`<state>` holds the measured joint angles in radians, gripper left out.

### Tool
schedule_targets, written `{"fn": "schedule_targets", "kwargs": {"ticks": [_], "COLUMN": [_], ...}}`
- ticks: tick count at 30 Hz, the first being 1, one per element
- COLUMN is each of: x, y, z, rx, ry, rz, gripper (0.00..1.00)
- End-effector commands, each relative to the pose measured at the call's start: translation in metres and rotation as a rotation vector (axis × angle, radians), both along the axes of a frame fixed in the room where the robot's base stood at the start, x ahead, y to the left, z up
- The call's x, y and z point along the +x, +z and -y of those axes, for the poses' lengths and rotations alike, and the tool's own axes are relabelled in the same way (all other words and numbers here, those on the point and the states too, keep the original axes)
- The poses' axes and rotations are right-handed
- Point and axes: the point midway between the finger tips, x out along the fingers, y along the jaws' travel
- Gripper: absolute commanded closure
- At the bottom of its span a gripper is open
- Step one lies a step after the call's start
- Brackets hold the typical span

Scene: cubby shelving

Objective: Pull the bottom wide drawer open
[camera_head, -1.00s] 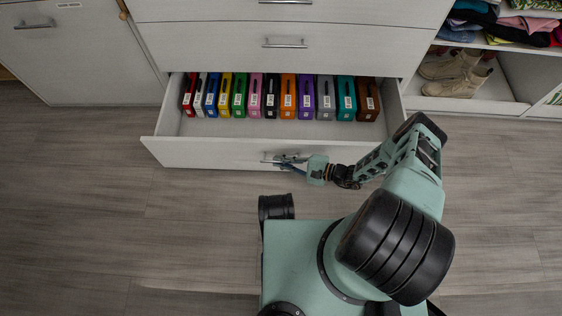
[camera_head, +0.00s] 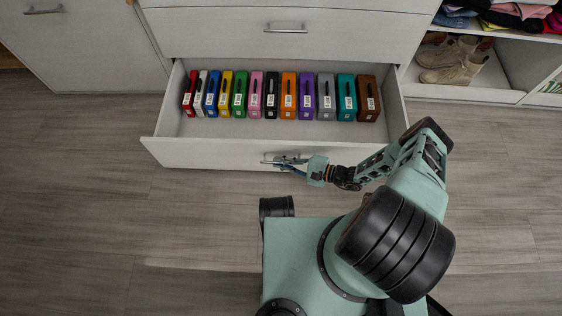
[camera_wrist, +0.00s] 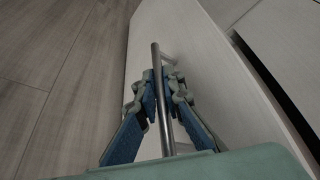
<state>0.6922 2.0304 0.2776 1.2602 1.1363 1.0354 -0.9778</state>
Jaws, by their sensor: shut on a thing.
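The bottom wide drawer (camera_head: 215,152) stands pulled out from the white cabinet in the head view, with a row of coloured binders (camera_head: 271,97) upright inside it. Its metal bar handle (camera_head: 270,161) is on the front face, partly hidden by my gripper (camera_head: 288,163). In the wrist view the handle (camera_wrist: 161,98) runs between the blue-padded fingers of my gripper (camera_wrist: 156,88), which is shut on it. The drawer front (camera_wrist: 205,70) fills the middle of that view.
A closed drawer with its own handle (camera_head: 285,29) is above. A closed cabinet door (camera_head: 85,45) is at the left. Open cubbies with boots (camera_head: 452,65) and folded clothes (camera_head: 510,15) are at the right. The wooden floor (camera_head: 90,230) before the drawer is clear at the left.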

Motion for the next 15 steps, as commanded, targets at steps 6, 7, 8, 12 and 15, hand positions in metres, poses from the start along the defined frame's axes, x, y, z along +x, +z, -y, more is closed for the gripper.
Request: {"fn": "schedule_targets", "kwargs": {"ticks": [6,7,8,12,15], "x": [0.0004,0.0006,0.0006,0.0004,0.0002], "y": [-0.0002,-0.0002,-0.0002,-0.0002,-0.0001], "z": [0.0011,0.0011,0.0011,0.0007,0.0005], "rx": [-0.001,-0.001,-0.001,-0.001,0.0], "ry": [-0.002,-0.002,-0.002,-0.002,-0.001], "rz": [0.0,0.0,0.0,0.0,-0.001], "gripper": [1.0,0.89,0.85,0.84,0.84]}}
